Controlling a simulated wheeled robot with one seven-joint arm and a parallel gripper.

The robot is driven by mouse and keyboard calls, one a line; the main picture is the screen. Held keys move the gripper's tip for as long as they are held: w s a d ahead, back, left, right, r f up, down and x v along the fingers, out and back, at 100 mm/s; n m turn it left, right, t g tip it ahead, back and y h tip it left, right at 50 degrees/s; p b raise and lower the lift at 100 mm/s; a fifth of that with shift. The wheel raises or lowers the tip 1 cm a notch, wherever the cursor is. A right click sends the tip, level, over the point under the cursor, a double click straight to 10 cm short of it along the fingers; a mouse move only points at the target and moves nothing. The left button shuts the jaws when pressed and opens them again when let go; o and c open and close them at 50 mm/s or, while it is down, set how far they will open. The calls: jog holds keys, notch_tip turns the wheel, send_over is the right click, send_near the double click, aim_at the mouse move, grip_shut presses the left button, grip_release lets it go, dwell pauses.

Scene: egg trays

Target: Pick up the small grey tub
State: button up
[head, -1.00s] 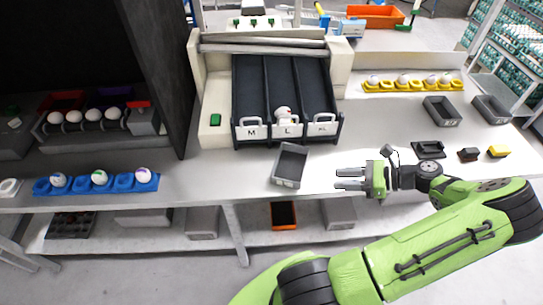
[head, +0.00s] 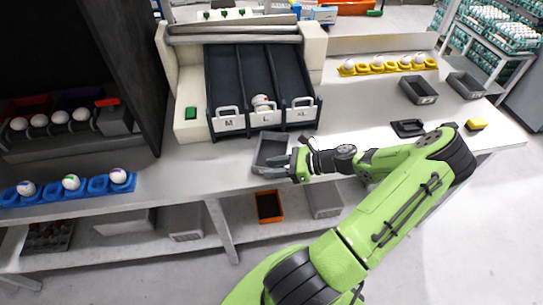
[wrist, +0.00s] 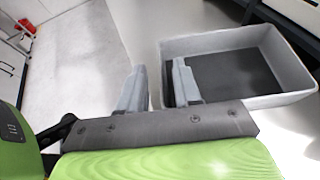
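The small grey tub (head: 262,170) stands near the front edge of the bench, below the lanes marked M, L and XL. It is open-topped and looks empty inside. In the wrist view the tub (wrist: 222,42) fills the upper right. My gripper (head: 272,163) is at the tub's near right side, its fingers partly overlapping the tub. In the wrist view my gripper (wrist: 159,68) is open with a narrow gap. The tub's near left wall shows in the gap, one finger at its inner side and the other outside. I cannot tell whether either finger touches it.
A three-lane rack (head: 262,121) with a white egg-like item stands behind the tub. Two other grey tubs (head: 418,92) (head: 466,87) and a black tray (head: 408,128) lie to the right. A blue egg tray (head: 97,186) is on the left. The bench left of the tub is clear.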

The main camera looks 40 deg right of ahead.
jog(key=shift+c, duration=0.5)
grip_shut()
jog(key=shift+r, duration=0.2)
